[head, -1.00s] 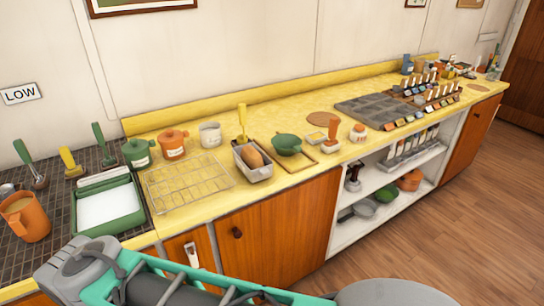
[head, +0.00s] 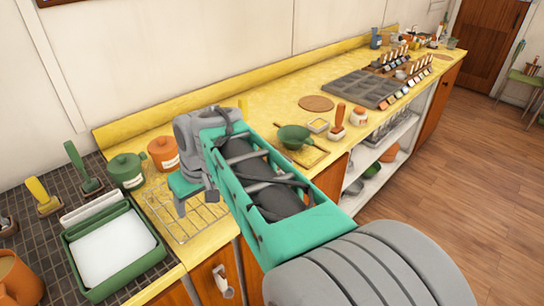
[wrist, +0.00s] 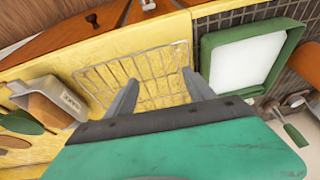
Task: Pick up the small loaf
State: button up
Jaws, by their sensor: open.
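My gripper (wrist: 160,82) is open and empty in the wrist view, its two fingers apart above the wire rack (wrist: 112,68). In the head view my gripper (head: 190,192) hangs over the same rack (head: 160,212). The grey loaf tin (wrist: 62,98) stands to the left of the fingers in the wrist view, apart from them. The small loaf showed in this tin in the earlier head view.
A green tray with a white inside (head: 105,250) sits left of the rack. A green pot (head: 126,170) and an orange pot (head: 162,152) stand behind it. A green bowl (head: 294,136) on a board lies to the right. The counter's yellow back strip is mostly clear.

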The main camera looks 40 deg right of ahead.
jog(key=shift+o, duration=0.7)
jog(key=w+d+r, duration=0.2)
jog(key=w+d, duration=0.2)
jog(key=d, duration=0.4)
jog(key=shift+d, duration=0.3)
jog(key=shift+o, duration=0.7)
jog(key=w+d, duration=0.1)
jog(key=d, duration=0.6)
jog(key=shift+w+d+r, duration=0.2)
jog(key=shift+w+r, duration=0.15)
jog(key=shift+r, duration=0.05)
jog(key=shift+t, duration=0.3)
jog(key=d, duration=0.4)
jog(key=s+d, duration=0.1)
jog(key=d, duration=0.4)
jog(key=s+d, duration=0.1)
jog(key=d, duration=0.3)
jog(key=shift+d+r+p, duration=0.1)
jog(key=shift+d+p, duration=0.2)
jog(key=shift+d, duration=0.05)
jog(key=x, duration=0.7)
jog(key=shift+w+d, duration=0.2)
jog(key=shift+w, duration=0.2)
grip_shut()
